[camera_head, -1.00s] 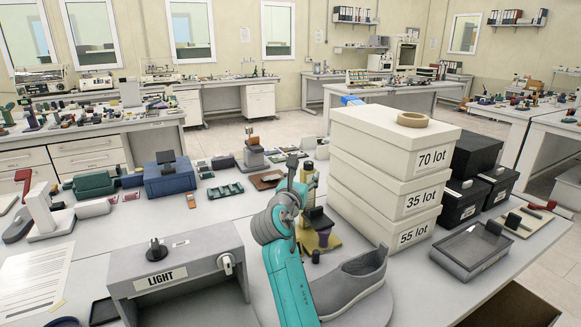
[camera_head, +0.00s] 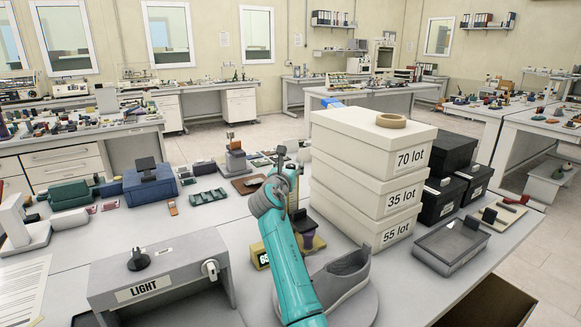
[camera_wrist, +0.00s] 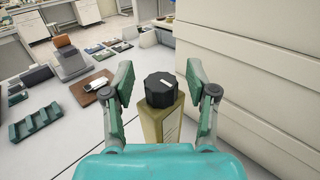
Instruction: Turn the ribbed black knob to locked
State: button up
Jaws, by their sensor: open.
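The ribbed black knob (camera_wrist: 161,90) shows in the wrist view, on top of an upright olive-yellow block (camera_wrist: 160,124). A short pale mark lies on the knob's top face. My gripper (camera_wrist: 159,84) is open, with one finger to the left of the knob and one to the right. Gaps show between the fingers and the knob in this view. I cannot tell how far above or short of it the fingertips are. In the head view my teal arm reaches across the table's middle, and I cannot make out the knob there.
A stack of white lot boxes (camera_head: 362,178) stands close to the right of my arm; its wall (camera_wrist: 255,75) fills the wrist view's right side. A grey shoe (camera_head: 338,283) lies beside my arm. A grey LIGHT box (camera_head: 160,270) stands front left. Small parts lie behind.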

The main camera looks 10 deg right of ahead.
grip_shut()
jog(key=shift+m+h, duration=0.3)
jog(key=shift+h, duration=0.1)
jog(key=shift+w+m+g+h, duration=0.1)
jog(key=shift+m+g+h, duration=0.4)
jog(key=shift+g+h, duration=0.15)
jog(key=shift+m+g+h, duration=1.6)
jog(key=shift+g+h, duration=0.05)
jog(key=shift+h, duration=0.2)
jog(key=shift+m+g+h, duration=0.5)
jog(key=shift+m+g, duration=0.1)
jog(key=shift+g, duration=0.2)
grip_release()
